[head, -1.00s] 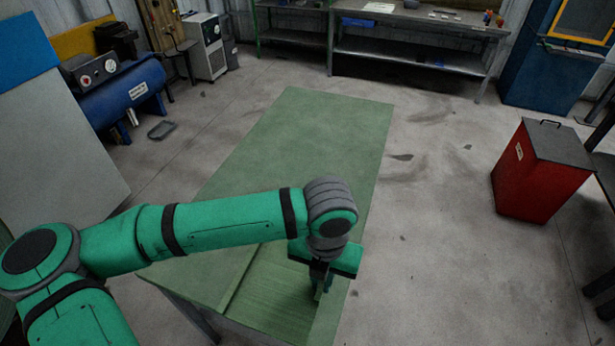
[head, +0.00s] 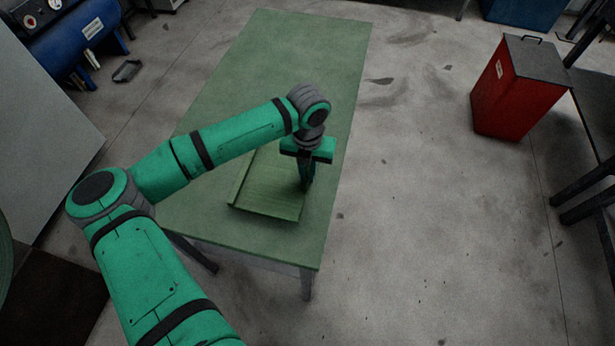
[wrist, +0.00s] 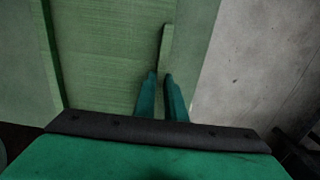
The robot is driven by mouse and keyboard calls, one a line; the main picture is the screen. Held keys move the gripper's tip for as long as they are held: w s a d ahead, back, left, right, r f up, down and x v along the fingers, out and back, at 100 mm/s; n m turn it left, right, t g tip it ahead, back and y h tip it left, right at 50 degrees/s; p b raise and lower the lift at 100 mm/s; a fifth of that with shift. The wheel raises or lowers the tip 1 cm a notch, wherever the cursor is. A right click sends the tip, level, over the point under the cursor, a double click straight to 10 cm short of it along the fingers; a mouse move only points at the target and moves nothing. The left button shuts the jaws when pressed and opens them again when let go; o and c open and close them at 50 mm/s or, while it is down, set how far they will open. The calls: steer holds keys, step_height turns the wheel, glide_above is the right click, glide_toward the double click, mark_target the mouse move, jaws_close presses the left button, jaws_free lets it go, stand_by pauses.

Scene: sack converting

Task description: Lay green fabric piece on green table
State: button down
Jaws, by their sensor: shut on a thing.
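The green fabric piece (head: 262,197) is a ribbed sheet lying over the near part of the green table (head: 300,60). Its left and right edges stand up a little. My gripper (head: 306,186) points down at its right edge. In the wrist view, my gripper's fingers (wrist: 160,76) are shut on the raised right edge of the fabric piece (wrist: 100,60). The rest of the sheet spreads to the left, low over or on the table; I cannot tell whether it touches everywhere. The arm hides part of its far side.
A red bin (head: 515,95) with a dark lid stands on the floor to the right. A blue compressor (head: 70,40) and a pale panel (head: 40,120) are at the left.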

steer(key=shift+w+f, duration=0.15)
steer(key=shift+f, duration=1.55)
steer(key=shift+f, duration=0.15)
steer(key=c, duration=1.8)
jaws_free()
